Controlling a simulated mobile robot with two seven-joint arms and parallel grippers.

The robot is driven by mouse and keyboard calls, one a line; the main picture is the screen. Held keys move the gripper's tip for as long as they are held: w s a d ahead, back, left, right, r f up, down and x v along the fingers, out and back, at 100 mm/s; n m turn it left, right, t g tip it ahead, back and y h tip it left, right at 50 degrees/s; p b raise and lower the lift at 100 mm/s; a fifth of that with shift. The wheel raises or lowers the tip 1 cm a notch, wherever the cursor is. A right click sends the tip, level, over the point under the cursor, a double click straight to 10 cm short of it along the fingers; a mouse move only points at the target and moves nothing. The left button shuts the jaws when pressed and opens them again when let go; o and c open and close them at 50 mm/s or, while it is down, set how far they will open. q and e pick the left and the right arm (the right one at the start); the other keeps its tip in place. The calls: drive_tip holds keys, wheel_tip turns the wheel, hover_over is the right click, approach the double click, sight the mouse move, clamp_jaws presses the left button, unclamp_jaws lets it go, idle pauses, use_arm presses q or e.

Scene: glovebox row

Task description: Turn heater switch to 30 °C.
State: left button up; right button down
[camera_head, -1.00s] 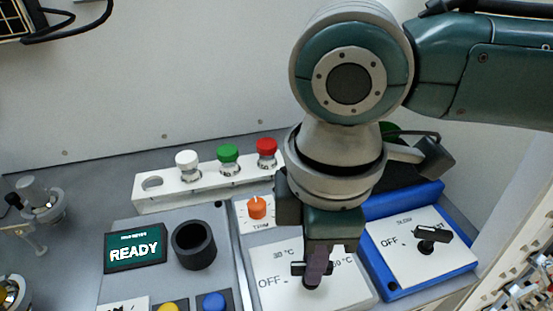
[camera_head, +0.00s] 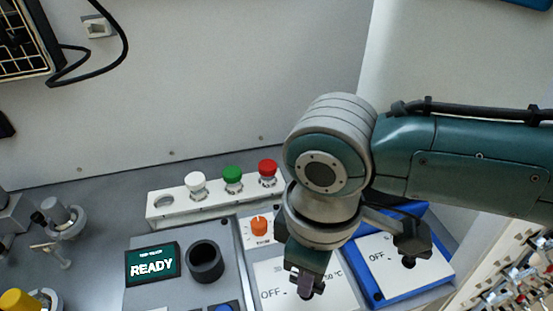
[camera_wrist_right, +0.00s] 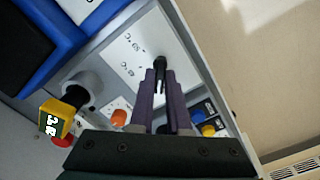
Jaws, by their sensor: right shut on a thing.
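The heater switch panel (camera_head: 272,276) is a white plate on a grey console in the head view, with OFF at its left and a partly covered °C mark at its right. My right gripper (camera_head: 306,288) points down at the middle of this plate. In the right wrist view its purple fingers (camera_wrist_right: 161,76) are close together, shut on the black handle of the heater switch (camera_wrist_right: 161,62). The white plate (camera_wrist_right: 118,66) shows there with °C marks. My wrist hides part of the panel in the head view, and I cannot tell which mark the handle points at.
A blue-framed panel (camera_head: 440,276) stands right of the heater panel. An orange knob (camera_head: 259,226) is just behind it. A rack (camera_head: 215,207) with white, green and red caps stands behind. Left are a dark cup (camera_head: 206,262) and a READY display (camera_head: 152,264).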

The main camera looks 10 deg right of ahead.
drive_tip(key=c, duration=0.9)
unclamp_jaws()
wheel_tip(320, 180, up, 10)
drive_tip(key=shift+p, duration=0.5)
